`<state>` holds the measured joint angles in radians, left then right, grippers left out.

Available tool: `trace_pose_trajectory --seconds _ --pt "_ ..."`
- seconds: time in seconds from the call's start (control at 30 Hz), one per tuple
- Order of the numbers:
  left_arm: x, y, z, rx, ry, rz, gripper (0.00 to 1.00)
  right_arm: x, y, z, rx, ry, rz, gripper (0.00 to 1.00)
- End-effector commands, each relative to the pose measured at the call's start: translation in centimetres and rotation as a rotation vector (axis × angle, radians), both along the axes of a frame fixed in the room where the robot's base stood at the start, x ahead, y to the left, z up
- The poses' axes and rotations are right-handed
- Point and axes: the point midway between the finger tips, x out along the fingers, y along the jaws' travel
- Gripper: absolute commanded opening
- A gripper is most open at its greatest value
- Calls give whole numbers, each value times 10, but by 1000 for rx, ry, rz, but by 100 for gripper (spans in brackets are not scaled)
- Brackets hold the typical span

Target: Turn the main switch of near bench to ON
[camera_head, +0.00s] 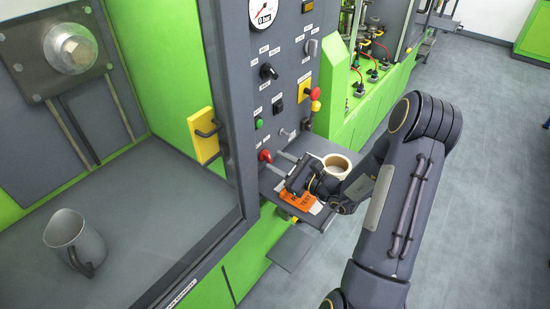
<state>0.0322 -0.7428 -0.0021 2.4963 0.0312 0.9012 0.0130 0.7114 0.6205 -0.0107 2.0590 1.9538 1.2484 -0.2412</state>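The near bench's control panel (284,75) stands upright in the middle of the head view. A red knob (265,155), which looks like the main switch, sits low on the panel; its label and setting are too small to read. My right gripper (277,162) reaches in from the right, just in front of the panel at the knob's height. Its two light fingers are apart, with their tips close to the knob; I cannot tell whether they touch it. Nothing shows held between them. My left gripper is not in view.
A small shelf (318,147) below the panel carries a tape roll (337,165) and an orange tag (300,201). A red-and-yellow button (314,93) and black switches sit higher. A metal jug (75,241) stands behind the glass at left. Grey floor at right is clear.

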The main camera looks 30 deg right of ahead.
Motion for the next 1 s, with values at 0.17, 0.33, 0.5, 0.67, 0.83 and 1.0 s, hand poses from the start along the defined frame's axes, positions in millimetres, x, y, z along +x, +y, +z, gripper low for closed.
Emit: trace_pose_trajectory --seconds 0.17,0.33,0.5,0.67,0.83,1.0 --pt "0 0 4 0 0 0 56 13 6 1 0 -1 1 35" --pt "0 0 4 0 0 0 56 15 7 0 0 0 0 35" --pt "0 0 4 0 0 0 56 15 7 0 0 0 1 28" --pt "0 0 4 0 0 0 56 15 7 0 0 0 1 7" --pt "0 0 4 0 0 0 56 15 7 0 0 -1 1 0" --pt "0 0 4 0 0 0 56 15 6 0 15 6 1 0"
